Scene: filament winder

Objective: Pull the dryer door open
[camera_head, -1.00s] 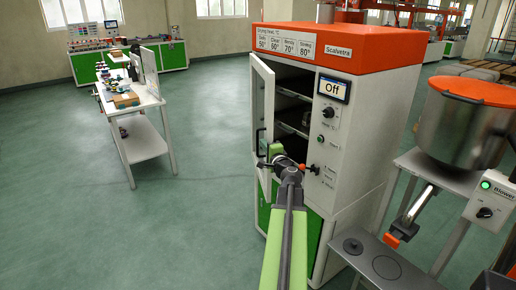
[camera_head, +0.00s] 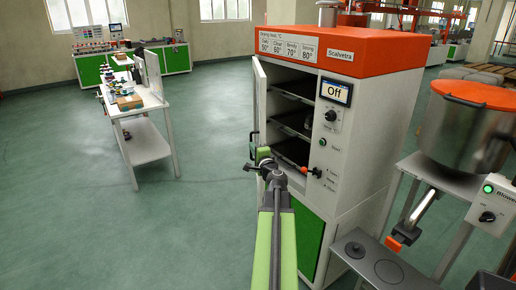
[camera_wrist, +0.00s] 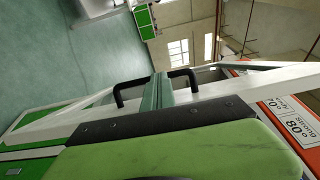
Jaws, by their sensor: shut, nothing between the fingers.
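The dryer (camera_head: 345,150) is a white cabinet with an orange top. Its white-framed door (camera_head: 260,95) stands open at the left of the opening, seen nearly edge-on, with dark shelves showing inside. A black handle (camera_head: 254,137) sits on the door's outer side. My gripper (camera_head: 259,160) is at the door's lower part, just below the handle in this view. In the wrist view, the black handle (camera_wrist: 185,75) shows on both sides of my shut grey-green fingers (camera_wrist: 162,90), which cover its middle. Whether they touch it I cannot tell.
A white table with small items (camera_head: 140,105) stands at the left, with open green floor (camera_head: 200,190) between. A metal pot with an orange lid (camera_head: 465,130) and a grey bench (camera_head: 385,265) are close on the right.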

